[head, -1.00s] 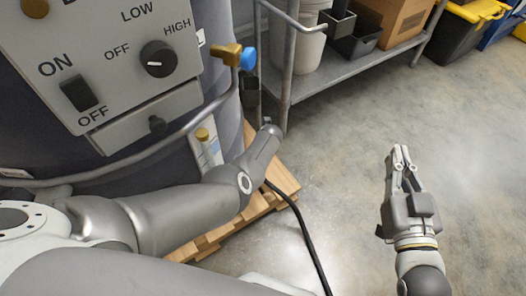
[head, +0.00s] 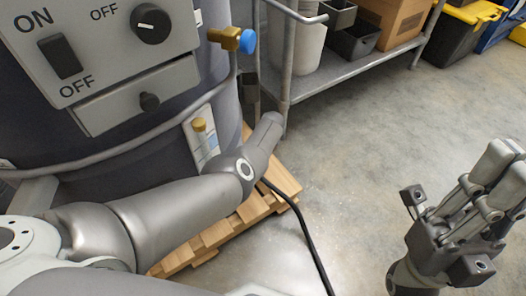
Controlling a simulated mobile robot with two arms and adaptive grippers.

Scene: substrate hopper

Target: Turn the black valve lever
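No part can be picked out for certain as the black valve lever. A small dark piece (head: 249,88) hangs on the drum's right side, below a brass valve (head: 226,38) with a blue knob (head: 249,41). My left arm reaches across the lower left, its wrist end near the drum's right side; its gripper does not show. My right gripper (head: 503,174) is at the lower right over bare floor, well apart from the drum. Its fingers are close together with nothing between them.
The control panel (head: 110,62) has a black switch (head: 60,56) and dial (head: 150,24). A wooden pallet (head: 228,228) lies below, with a black cable (head: 303,228) beside it. A metal rack (head: 330,75) holds bins and a box. Open floor (head: 390,130) lies right of centre.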

